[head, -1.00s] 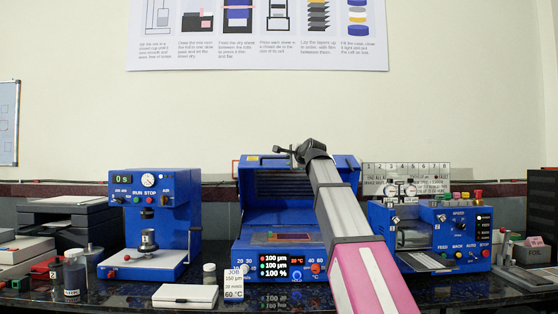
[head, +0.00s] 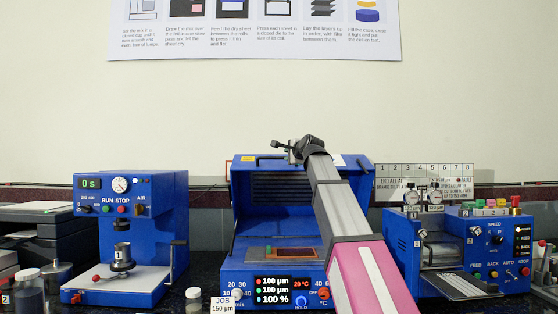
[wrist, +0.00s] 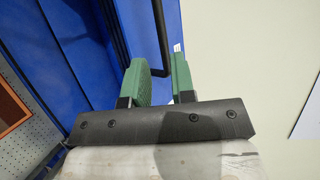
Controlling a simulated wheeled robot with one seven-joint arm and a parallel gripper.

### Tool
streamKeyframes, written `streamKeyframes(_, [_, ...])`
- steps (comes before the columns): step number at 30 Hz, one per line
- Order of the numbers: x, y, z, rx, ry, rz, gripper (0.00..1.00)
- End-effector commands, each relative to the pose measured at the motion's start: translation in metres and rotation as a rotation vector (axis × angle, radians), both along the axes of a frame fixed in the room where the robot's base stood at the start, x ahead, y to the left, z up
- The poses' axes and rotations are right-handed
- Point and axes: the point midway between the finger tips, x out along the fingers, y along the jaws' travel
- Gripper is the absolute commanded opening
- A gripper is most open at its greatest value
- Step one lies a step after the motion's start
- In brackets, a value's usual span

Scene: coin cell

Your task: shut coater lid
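The blue coater (head: 232,266) stands in the middle of the bench with its bed exposed. Its blue lid (head: 240,195) is raised upright at the back, its dark inner face toward me. My gripper (head: 284,150) is at the lid's top edge, mostly hidden by my arm. In the wrist view, the two green fingers (wrist: 160,75) are apart. A black bar handle (wrist: 161,40) on the blue lid (wrist: 95,50) reaches into the gap between the fingertips and bends behind the left finger. A gap shows beside the bar; firm contact is not visible.
A blue press (head: 150,240) stands left of the coater, and a blue roller machine (head: 403,255) stands close on the right. The wall above the lid is clear apart from a poster (head: 255,30).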

Motion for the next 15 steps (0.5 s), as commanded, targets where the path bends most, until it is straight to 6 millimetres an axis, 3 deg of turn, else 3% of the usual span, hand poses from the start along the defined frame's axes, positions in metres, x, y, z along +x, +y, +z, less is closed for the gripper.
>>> streamKeyframes(15, [0.075, 0.031, -0.009, 0.0, 0.0, 0.0, 0.24])
